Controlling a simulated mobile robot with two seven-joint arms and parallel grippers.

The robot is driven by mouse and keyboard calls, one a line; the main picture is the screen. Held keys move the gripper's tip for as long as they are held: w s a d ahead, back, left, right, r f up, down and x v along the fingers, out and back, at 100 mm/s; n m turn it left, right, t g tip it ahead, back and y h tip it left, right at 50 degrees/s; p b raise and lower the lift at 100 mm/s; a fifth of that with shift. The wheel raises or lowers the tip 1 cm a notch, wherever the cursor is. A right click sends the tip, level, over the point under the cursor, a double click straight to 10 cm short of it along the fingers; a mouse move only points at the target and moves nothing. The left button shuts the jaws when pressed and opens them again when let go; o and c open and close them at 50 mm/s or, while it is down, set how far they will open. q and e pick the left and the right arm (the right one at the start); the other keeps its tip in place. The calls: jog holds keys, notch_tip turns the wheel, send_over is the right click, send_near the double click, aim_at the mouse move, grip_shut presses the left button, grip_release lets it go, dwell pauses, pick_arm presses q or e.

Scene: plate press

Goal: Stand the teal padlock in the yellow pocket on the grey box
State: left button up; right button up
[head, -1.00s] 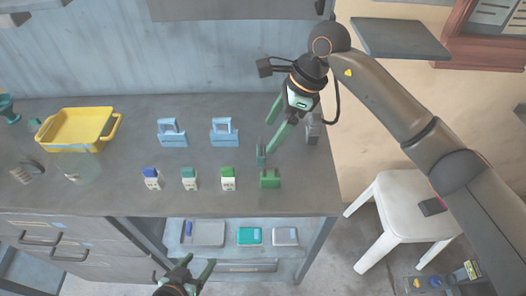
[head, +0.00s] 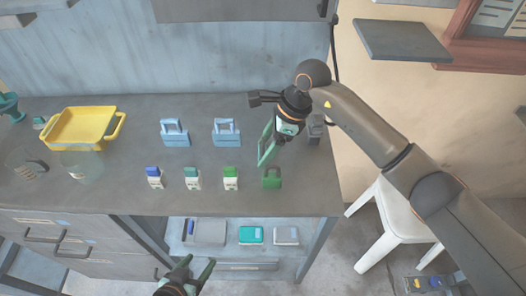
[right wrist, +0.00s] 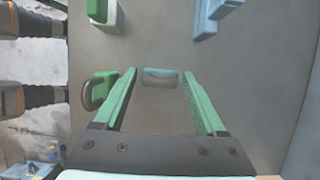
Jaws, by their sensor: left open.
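A green padlock (head: 271,179) stands near the bench's front right; its brown shackle shows in the right wrist view, left of the fingers (right wrist: 97,90). It is the only clear padlock near teal. My right gripper (head: 265,152) is just behind it, fingers spread and not on it. A small pale grey-teal thing (right wrist: 160,78) shows between the fingertips, with gaps on both sides; I cannot tell what it is. A grey box (head: 428,291) at the bottom right has a yellow pocket (head: 417,282) and a blue one. My left gripper (head: 200,263) is open and empty before the bench.
Two light-blue handled blocks (head: 175,133) stand at the back. Several small cartons (head: 192,179) line the front. A yellow tray (head: 85,128) is at left. A dark grey object (head: 315,127) is beside my right gripper. A white stool (head: 390,215) stands right of the bench.

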grip_shut()
pick_arm(q)
jog(key=shift+d, duration=0.1)
pick_arm(e)
jog(key=shift+r, duration=0.15)
dwell(0.3)
